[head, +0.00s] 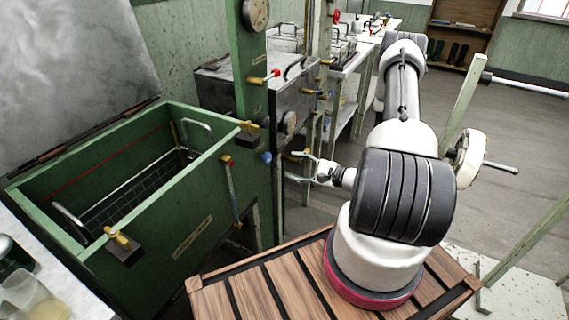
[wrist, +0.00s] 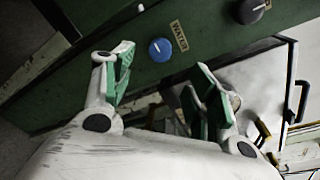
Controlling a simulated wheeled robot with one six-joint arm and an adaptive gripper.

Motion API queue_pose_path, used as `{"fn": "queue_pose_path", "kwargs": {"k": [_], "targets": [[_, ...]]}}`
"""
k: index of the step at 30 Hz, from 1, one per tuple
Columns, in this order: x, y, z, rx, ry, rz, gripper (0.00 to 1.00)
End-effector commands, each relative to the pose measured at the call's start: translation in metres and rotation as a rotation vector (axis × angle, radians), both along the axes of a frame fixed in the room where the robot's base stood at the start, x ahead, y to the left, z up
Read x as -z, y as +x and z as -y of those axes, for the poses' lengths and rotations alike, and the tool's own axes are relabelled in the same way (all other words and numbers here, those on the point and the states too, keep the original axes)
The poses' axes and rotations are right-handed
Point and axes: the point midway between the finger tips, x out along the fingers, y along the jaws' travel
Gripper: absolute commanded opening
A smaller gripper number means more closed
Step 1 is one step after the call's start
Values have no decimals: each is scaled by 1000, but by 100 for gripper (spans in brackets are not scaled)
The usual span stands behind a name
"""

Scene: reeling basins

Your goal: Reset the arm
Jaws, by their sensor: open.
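My arm rises from its wooden slatted base top and reaches toward the green machine. My gripper (head: 301,167) is at the side of the green basin (head: 190,235), close to its front corner post. In the wrist view my gripper (wrist: 163,70) is open, with its two green-padded fingers apart and nothing between them. A blue knob (wrist: 161,50) marked WATER sits on the green panel just beyond the fingertips, apart from them. In the head view the blue knob (head: 265,157) is left of the gripper.
A black knob (wrist: 250,10) is on the same panel. A wheel with a handle (head: 470,158) stands right of my arm. A pale counter (head: 50,290) with a glass is at lower left. Open floor (head: 515,110) lies at right.

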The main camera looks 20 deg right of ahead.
Motion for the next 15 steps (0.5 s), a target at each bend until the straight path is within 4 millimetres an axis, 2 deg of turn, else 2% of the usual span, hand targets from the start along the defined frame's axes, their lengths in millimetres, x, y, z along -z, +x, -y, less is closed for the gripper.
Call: {"fn": "queue_pose_path", "kwargs": {"k": [4, 15], "targets": [[-1, -8, 6, 0, 0, 0, 58], [-1, -9, 6, -1, 0, 1, 58]]}}
